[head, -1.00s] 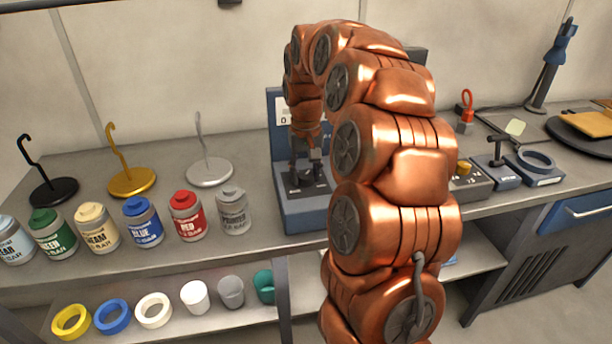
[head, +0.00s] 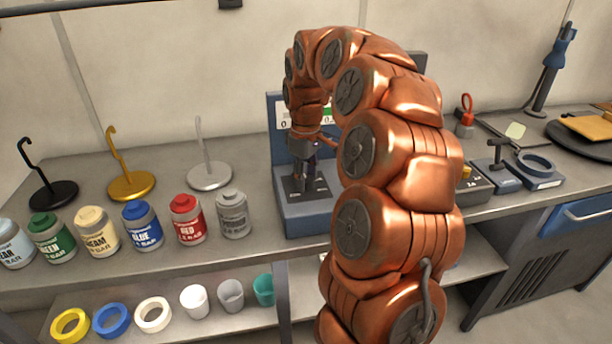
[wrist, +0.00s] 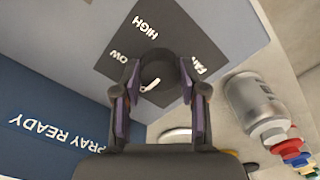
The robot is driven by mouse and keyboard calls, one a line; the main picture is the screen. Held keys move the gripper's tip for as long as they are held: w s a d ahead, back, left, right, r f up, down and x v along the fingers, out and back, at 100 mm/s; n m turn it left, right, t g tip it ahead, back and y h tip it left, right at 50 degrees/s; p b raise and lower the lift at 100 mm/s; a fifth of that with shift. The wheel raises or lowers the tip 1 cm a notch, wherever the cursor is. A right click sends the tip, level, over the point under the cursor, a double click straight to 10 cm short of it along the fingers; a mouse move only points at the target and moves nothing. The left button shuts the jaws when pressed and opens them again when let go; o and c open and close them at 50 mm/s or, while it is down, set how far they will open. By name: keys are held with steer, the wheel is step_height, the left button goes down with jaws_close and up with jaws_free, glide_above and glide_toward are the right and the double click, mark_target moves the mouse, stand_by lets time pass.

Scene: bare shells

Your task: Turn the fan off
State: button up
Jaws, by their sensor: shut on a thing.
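The fan control is a round dark knob (wrist: 158,72) with a white pointer mark, on a black plate (wrist: 180,32) in the wrist view. The plate reads HIGH, LOW and FAN; another label is partly hidden by the knob and gripper. The pointer slants toward the partly hidden label; its exact setting is unclear. My gripper (wrist: 160,88) is shut on the knob, one purple-padded finger on each side. In the head view my gripper (head: 304,178) reaches down to the blue unit (head: 306,222) carrying the plate. My arm hides much of that unit.
A grey jar (head: 234,214) and several coloured jars stand left of the unit. Three hooked stands, including a silver one (head: 209,173), are behind them. A small blue device (head: 497,172) stands right of my arm. Tape rolls and cups sit on the lower shelf.

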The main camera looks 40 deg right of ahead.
mark_target(306, 179)
stand_by(0.4)
steer(key=o, duration=1.2)
steer(key=shift+c, duration=0.2)
step_height(306, 179, up, 12)
stand_by(0.6)
